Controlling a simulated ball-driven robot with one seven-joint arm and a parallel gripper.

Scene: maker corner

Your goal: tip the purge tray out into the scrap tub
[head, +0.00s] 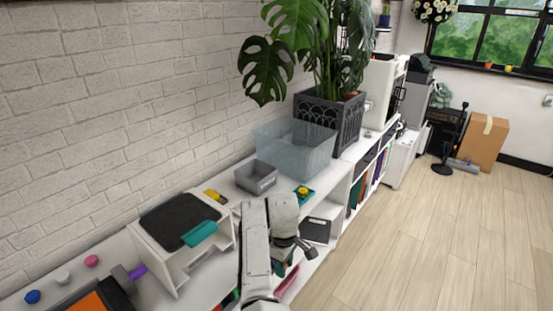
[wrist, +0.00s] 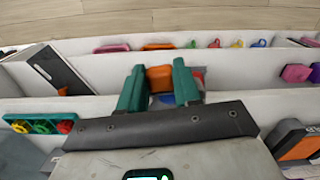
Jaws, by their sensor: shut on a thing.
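My gripper (wrist: 160,84) has two teal fingers, shut on an orange piece (wrist: 159,77). Grey, blue and red bits show around and below this piece; it appears to be part of the purge tray, but the tray's full outline is hidden by the fingers and wrist. In the head view my arm reaches over the front edge of the white bench and hides most of the gripper. An open grey tub (head: 262,183), likely the scrap tub, stands on the bench beyond my arm. A larger translucent blue tub (head: 310,160) stands behind it.
A teal holder with coloured knobs (head: 304,194) lies near the grey tub. A planter (head: 330,120) stands behind. Open floor (head: 420,240) lies right.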

